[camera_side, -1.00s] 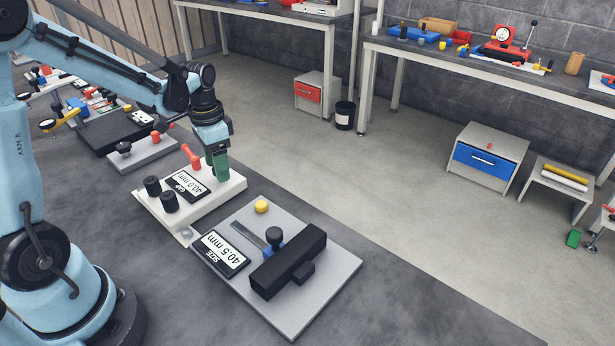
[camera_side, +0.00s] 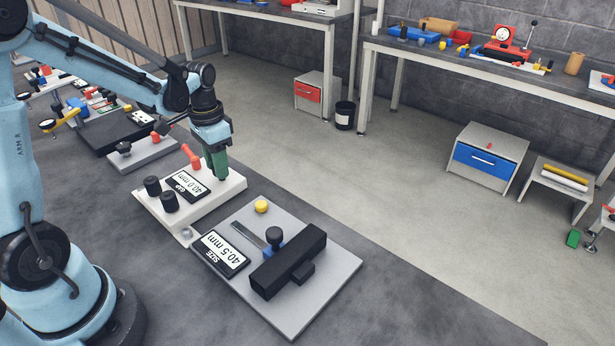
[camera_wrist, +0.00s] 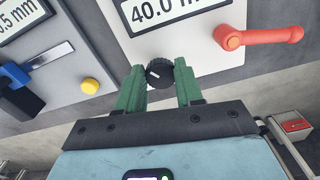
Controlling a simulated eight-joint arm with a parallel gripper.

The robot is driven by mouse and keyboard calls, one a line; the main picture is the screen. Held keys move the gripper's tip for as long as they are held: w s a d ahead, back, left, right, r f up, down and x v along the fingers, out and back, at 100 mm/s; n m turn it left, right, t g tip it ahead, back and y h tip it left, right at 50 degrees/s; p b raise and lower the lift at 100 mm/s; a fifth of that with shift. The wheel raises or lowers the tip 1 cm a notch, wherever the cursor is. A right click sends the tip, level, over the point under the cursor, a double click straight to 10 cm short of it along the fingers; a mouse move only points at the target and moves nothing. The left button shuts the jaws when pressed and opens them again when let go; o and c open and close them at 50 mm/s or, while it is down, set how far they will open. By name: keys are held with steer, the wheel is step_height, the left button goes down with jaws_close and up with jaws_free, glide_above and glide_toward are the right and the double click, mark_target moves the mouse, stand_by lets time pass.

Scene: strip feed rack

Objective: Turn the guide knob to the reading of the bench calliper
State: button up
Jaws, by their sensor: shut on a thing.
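The white guide unit (camera_side: 222,199) has a GAP display (camera_side: 187,186) reading 40.0 mm. Its black guide knob (camera_wrist: 160,72), with a white pointer line, shows in the wrist view; my gripper hides it in the side view. My gripper (camera_side: 217,172) has green fingers and is shut on this knob, one finger on each side in the wrist view (camera_wrist: 159,80). The bench calliper (camera_side: 290,262) lies on a grey plate, with a black bar and a blue part. Its SIZE display (camera_side: 222,252) reads 40.5 mm and is cut off in the wrist view.
A red lever (camera_side: 191,156) stands beside the GAP display, close to my gripper. Two black knobs (camera_side: 161,195) rise at the unit's left side. A yellow button (camera_side: 262,206) sits on the calliper plate. The bench right of the plate is clear.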

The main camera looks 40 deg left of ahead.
steer(key=n, duration=0.6)
steer(key=shift+d+n, duration=0.15)
steer(key=shift+n, duration=0.15)
stand_by(0.5)
steer(key=o, duration=1)
steer(key=shift+o, duration=0.2)
step_height(320, 180, up, 12)
steer(key=s+d+f+m+t, duration=0.1)
steer(key=s+d+m+t, duration=0.1)
steer(key=d, duration=0.4)
steer(key=s+d+f+m+t, duration=0.2)
steer(key=s+d+t, duration=0.2)
steer(key=d+t, duration=0.1)
steer(key=shift+d+m, duration=0.4)
steer(key=shift+d, duration=0.25)
